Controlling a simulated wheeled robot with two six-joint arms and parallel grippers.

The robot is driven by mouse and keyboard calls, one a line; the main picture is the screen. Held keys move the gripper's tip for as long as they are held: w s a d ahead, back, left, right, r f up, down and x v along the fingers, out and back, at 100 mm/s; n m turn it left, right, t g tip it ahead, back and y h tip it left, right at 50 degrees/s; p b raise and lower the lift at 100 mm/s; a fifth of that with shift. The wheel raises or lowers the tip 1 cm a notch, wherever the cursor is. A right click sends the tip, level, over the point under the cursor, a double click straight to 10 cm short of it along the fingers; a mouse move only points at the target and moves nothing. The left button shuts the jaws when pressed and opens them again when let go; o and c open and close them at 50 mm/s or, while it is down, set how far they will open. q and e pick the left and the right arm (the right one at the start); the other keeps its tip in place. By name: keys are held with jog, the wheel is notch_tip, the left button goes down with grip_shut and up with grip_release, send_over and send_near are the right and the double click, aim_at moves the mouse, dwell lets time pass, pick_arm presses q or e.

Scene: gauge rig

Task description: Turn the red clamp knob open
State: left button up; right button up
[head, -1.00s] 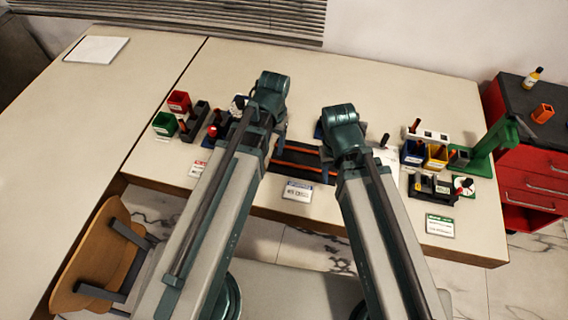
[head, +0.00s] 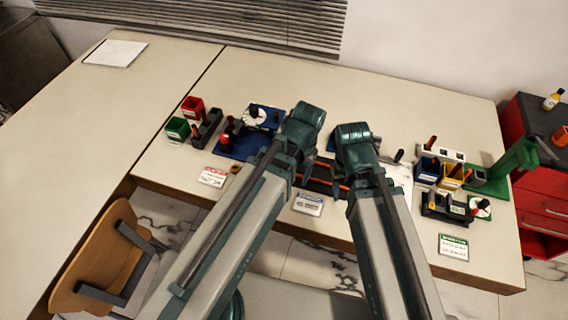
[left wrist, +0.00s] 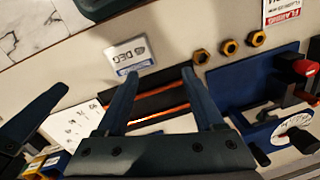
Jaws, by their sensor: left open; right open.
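The red clamp knob (head: 226,140) stands at the left end of a blue base plate (head: 243,147). It also shows at the right edge of the left wrist view (left wrist: 305,67). A white dial (head: 255,115) is on a blue block behind it. My left gripper (left wrist: 160,85) is open and empty, above the dark strip with orange lines, to the right of the knob in the head view and apart from it. Its fingers are mostly hidden there behind the arm. My right gripper (head: 353,165) is open, farther right; its finger also shows in the left wrist view.
Red (head: 193,106) and green (head: 177,129) bins stand left of the blue plate. Hex nuts (left wrist: 228,47) lie in front of it. Label cards (head: 308,205) line the front edge. Blue and yellow bins (head: 452,176) and a green stand (head: 510,165) are at right.

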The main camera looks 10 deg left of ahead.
pick_arm(q)
jog(key=shift+w+a, duration=0.1)
notch_tip(320, 180, up, 8)
jog(key=m+h+p, duration=0.1)
jog(key=m+p, duration=0.2)
jog(key=p, duration=0.5)
send_over(223, 136)
jog(key=shift+d+r+t, duration=0.1)
jog(key=shift+d+t, duration=0.1)
jog(key=shift+t, duration=0.1)
pick_arm(e)
notch_tip(223, 136, up, 8)
pick_arm(q)
notch_tip(223, 136, down, 14)
jog(key=b, duration=1.3)
jog(key=shift+w+a, duration=0.1)
jog(key=shift+a, duration=0.05)
pick_arm(e)
notch_tip(223, 136, down, 14)
jog(key=shift+r, duration=0.2)
pick_arm(q)
jog(key=shift+r, duration=0.1)
grip_shut()
